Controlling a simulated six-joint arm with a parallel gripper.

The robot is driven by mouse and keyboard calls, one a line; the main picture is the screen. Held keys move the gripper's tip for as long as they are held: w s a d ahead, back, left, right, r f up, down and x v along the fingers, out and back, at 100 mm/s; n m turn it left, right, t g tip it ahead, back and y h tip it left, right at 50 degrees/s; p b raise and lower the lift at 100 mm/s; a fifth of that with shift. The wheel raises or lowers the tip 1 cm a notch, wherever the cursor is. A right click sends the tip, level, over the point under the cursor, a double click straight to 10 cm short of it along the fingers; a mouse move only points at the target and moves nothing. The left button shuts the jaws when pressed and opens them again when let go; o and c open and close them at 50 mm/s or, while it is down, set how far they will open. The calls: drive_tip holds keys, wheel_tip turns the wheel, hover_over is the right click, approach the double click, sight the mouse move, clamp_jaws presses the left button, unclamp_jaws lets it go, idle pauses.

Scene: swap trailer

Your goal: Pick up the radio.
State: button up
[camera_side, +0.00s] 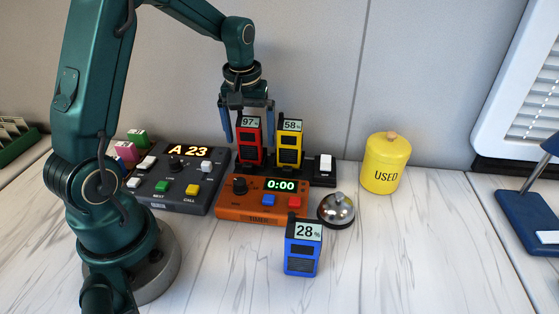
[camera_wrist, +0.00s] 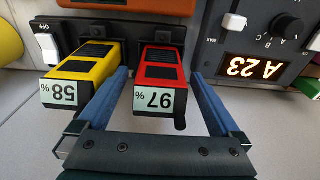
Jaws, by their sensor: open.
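A red radio (camera_side: 249,147) reading 97% and a yellow radio (camera_side: 289,150) reading 58% stand side by side in a dark charging base (camera_side: 322,178). A blue radio (camera_side: 302,257) reading 28% stands alone on the counter in front. My gripper (camera_side: 248,131) is open above the charging base, pointing down, with one blue finger on each side of the red radio. In the wrist view, the red radio (camera_wrist: 159,70) lies between the open fingers, with a gap on both sides. The yellow radio (camera_wrist: 88,66) is just outside the left finger there.
A silver bell (camera_side: 336,211) is beside the timer. A yellow USED jar (camera_side: 385,165) stands right of the base. The front right counter is clear.

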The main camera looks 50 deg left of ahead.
drive_tip(key=shift+f, duration=0.6)
drive_tip(key=shift+c, duration=0.3)
drive_tip(key=c, duration=1.5)
clamp_jaws()
drive_tip(key=shift+r, duration=0.15)
